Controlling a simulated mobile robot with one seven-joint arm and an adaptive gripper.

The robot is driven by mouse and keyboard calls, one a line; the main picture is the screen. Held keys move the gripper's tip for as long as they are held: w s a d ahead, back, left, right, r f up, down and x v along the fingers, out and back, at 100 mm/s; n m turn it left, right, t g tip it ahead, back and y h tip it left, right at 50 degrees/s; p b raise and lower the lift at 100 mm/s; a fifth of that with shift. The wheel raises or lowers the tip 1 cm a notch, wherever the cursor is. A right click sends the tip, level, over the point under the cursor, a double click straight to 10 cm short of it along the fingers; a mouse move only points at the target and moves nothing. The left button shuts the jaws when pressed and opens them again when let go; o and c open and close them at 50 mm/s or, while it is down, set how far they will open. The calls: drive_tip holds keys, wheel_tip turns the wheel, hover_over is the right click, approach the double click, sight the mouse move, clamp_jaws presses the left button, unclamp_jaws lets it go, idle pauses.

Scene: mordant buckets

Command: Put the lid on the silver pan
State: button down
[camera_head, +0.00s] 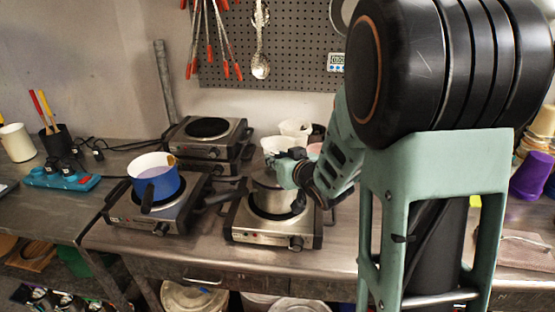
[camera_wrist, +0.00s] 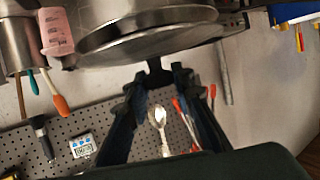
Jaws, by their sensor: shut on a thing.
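The silver pan (camera_head: 272,200) stands on the front right hot plate, with its dark handle pointing left. My gripper (camera_head: 284,160) is right above the pan, partly hiding its top. In the wrist view, my gripper (camera_wrist: 156,72) has its dark fingers closed in on the dark knob of the silver lid (camera_wrist: 150,38). The lid's shiny round face and rim fill the upper middle of that view. The lid is at the pan's top. I cannot tell whether its rim rests fully on the pan or is slightly above it.
A blue pot (camera_head: 155,185) stands on the front left hot plate (camera_head: 150,217). Another hot plate (camera_head: 207,135) is behind, beside white containers (camera_head: 295,130). A pegboard (camera_head: 290,55) with hanging utensils is on the wall. A blue power strip (camera_head: 62,180) lies at left.

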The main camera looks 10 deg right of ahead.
drive_tip(key=shift+f+b, duration=0.5)
drive_tip(key=shift+b, duration=0.15)
idle(0.5)
drive_tip(key=c, duration=1.6)
unclamp_jaws()
drive_tip(key=shift+v, duration=3.8)
